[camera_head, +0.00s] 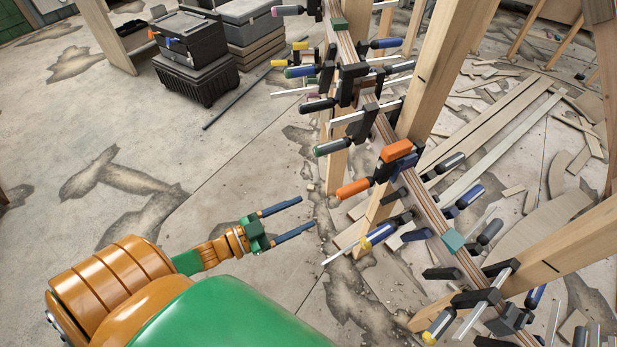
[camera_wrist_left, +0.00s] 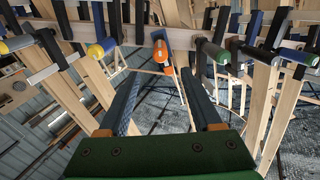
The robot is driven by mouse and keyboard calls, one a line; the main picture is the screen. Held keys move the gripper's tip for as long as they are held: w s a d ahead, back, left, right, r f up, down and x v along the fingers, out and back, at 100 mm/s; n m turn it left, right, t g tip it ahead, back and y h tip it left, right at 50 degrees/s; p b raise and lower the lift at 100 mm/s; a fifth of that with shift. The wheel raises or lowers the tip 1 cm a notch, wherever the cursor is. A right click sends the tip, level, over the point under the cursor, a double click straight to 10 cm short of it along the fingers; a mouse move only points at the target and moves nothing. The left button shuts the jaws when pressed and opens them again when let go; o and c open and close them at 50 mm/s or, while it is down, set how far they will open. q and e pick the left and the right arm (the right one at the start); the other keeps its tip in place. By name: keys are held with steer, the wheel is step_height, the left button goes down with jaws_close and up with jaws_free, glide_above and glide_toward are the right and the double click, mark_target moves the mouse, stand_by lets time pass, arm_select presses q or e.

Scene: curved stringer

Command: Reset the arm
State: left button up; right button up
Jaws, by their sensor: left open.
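My left arm comes in from the lower left in the head view. Its gripper (camera_head: 283,221) is open and empty, with two dark blue fingers pointing right toward the stringer. In the left wrist view the same gripper (camera_wrist_left: 165,95) shows its two fingers spread apart with nothing between them. The curved wooden stringer (camera_head: 425,205) runs from top centre to lower right, held by many clamps. An orange clamp (camera_head: 398,151) sits on it, apart from my gripper; it also shows beyond the fingertips in the left wrist view (camera_wrist_left: 159,54). My right gripper is not in view.
Wooden posts (camera_head: 440,65) support the stringer. Several clamp handles stick out toward my left arm, such as a blue and yellow one (camera_head: 378,235). Dark toolboxes (camera_head: 190,45) stand at the upper left. Planks (camera_head: 500,120) lie on the floor at right. The cracked floor at left is clear.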

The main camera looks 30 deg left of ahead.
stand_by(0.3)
arm_select(q)
steer(key=s+a+f+n+g+y, duration=0.2)
steer(key=s+f+g+y, duration=0.15)
steer(key=f, duration=0.55)
steer(key=s+a+f+n+g+y, duration=0.1)
steer(key=s+f+n+g+y, duration=0.2)
steer(key=f, duration=0.6)
steer(key=s+d+f+g, duration=0.2)
steer(key=s+f, duration=0.2)
steer(key=s, duration=0.2)
steer(key=s+d+f+g+y, duration=0.1)
steer(key=s+d+f+g, duration=0.1)
steer(key=s, duration=0.4)
steer(key=s+d+f+n+g+y, duration=0.1)
steer(key=s+d+f+g, duration=0.1)
steer(key=s+f+g, duration=0.2)
steer(key=s+f, duration=0.2)
steer(key=s, duration=0.1)
steer(key=shift+y, duration=0.25)
steer(key=shift+w, duration=0.1)
